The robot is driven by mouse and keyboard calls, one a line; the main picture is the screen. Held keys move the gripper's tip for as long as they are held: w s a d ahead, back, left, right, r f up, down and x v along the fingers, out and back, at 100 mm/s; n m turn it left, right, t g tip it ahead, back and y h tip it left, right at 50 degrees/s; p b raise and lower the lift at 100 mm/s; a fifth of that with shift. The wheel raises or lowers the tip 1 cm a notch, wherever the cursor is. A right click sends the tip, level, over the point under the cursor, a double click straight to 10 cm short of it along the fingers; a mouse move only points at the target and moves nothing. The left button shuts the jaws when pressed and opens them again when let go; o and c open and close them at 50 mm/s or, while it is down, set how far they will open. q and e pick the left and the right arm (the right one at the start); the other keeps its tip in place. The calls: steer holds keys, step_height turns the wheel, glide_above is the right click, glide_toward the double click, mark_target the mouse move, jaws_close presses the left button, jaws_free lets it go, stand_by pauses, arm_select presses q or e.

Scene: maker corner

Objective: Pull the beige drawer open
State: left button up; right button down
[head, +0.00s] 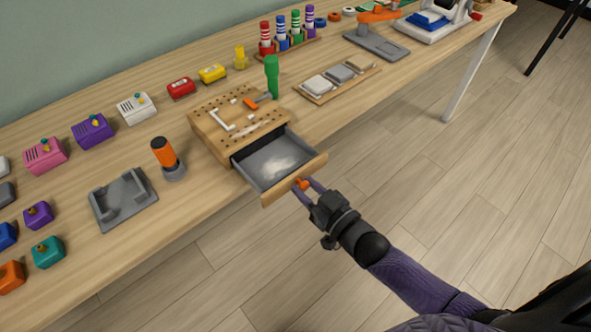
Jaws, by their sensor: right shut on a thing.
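The beige drawer (312,164) stands pulled out of a wooden box (215,139) with a pegboard-like top. Its grey inside shows, with a pale patch on the floor of it. An orange knob (302,184) sits on the drawer's front. My right gripper (304,185) is shut on the orange knob, in front of the drawer at the table's near edge. The drawer front reaches out over the table edge. My left gripper is not in view.
An orange-handled item (164,154) and a grey cradle (122,199) stand to the left on the table (185,228). Several coloured blocks line the left. Open floor (430,200) lies to the right.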

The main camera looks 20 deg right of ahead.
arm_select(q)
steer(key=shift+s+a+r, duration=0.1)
arm_select(e)
steer(key=shift+s+d+f, duration=0.1)
steer(key=shift+s, duration=0.15)
steer(key=shift+c, duration=2.1)
jaws_free()
steer(key=shift+o, duration=0.2)
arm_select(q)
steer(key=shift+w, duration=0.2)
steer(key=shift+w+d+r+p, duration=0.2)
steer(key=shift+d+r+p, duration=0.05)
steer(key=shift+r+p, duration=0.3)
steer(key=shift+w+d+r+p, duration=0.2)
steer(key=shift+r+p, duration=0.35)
arm_select(e)
steer(key=v, duration=1)
steer(key=shift+w, duration=0.1)
